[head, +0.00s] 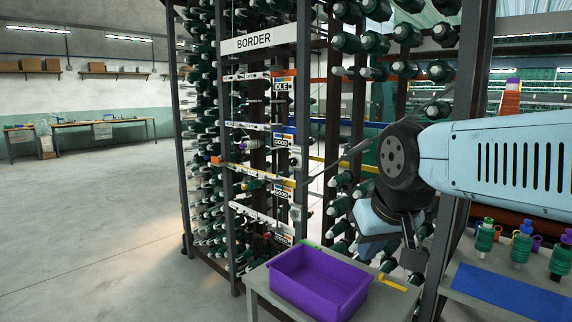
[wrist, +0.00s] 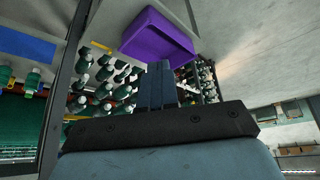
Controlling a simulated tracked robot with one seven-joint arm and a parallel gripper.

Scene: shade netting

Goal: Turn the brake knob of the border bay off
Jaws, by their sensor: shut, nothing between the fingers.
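The border bay is a tall rack of green bobbins under a white BORDER sign (head: 260,42). Several cross rails carry small labels, among them an IDLE plate (head: 282,85). A small pale round fitting (head: 295,158) sits beside one of the middle labels. I cannot tell whether it is the brake knob, or how any knob is set. My gripper (wrist: 158,70) is shut and empty in the wrist view, with its fingers together. In the head view the arm end hangs right of the labelled rails, clear of them; its fingers are hard to make out.
A purple bin (head: 318,285) stands on a small table in front of the rack, below my arm; it also shows in the wrist view (wrist: 155,38). A blue-topped bench (head: 510,290) with bobbins is at the right. The floor (head: 90,225) at the left is open.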

